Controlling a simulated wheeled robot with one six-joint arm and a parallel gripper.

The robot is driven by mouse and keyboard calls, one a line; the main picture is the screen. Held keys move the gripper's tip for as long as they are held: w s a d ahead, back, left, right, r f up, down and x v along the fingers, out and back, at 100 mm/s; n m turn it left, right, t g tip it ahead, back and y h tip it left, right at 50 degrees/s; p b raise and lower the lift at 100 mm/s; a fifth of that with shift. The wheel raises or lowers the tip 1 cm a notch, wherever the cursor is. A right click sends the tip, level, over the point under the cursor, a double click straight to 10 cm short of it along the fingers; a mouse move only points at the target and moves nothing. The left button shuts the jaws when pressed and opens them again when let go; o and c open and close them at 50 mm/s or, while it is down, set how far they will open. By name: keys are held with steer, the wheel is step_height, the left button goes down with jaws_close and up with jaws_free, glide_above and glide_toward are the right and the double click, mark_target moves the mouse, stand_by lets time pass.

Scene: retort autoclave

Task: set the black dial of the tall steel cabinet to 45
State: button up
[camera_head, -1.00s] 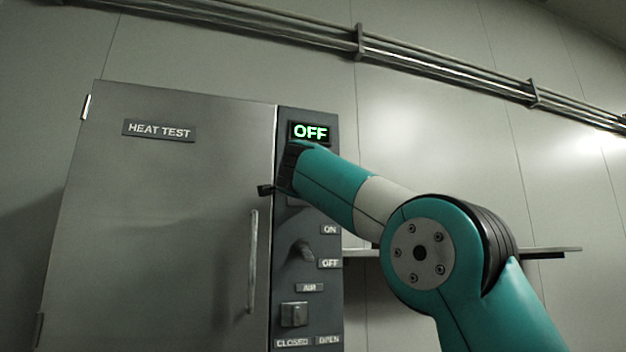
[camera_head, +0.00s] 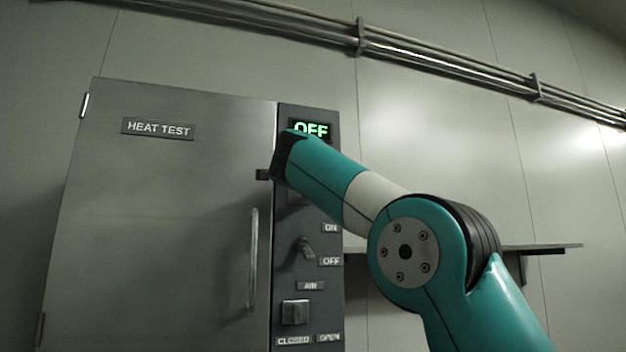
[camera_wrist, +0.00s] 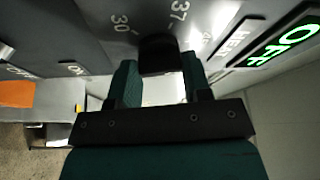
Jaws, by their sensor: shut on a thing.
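The tall steel cabinet (camera_head: 165,220) stands at the left in the head view, labelled HEAT TEST. Its control panel carries a lit display (camera_head: 311,129) reading OFF, which also shows in the wrist view (camera_wrist: 286,39). In the wrist view the black dial (camera_wrist: 160,52) sits between my gripper's two fingers, with the marks 30 and 37 printed near it. My gripper (camera_wrist: 160,85) is shut on the dial. In the head view my arm hides the dial and most of the gripper. The dial's exact setting cannot be read.
Below on the panel are an ON/OFF lever (camera_head: 305,248) and a square AIR switch (camera_head: 295,312) marked CLOSED and OPEN. The door's vertical handle (camera_head: 253,260) is left of the panel. A wall shelf (camera_head: 540,247) lies behind my arm. Pipes (camera_head: 440,62) run along the wall above.

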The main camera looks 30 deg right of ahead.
steer(key=o, duration=0.9)
steer(key=shift+d, duration=0.1)
steer(key=b+v, duration=0.5)
steer(key=v, duration=1.2)
steer(key=shift+s+f+b, duration=0.1)
steer(key=shift+s+b, duration=0.05)
steer(key=shift+b, duration=0.2)
steer(key=shift+a, duration=0.2)
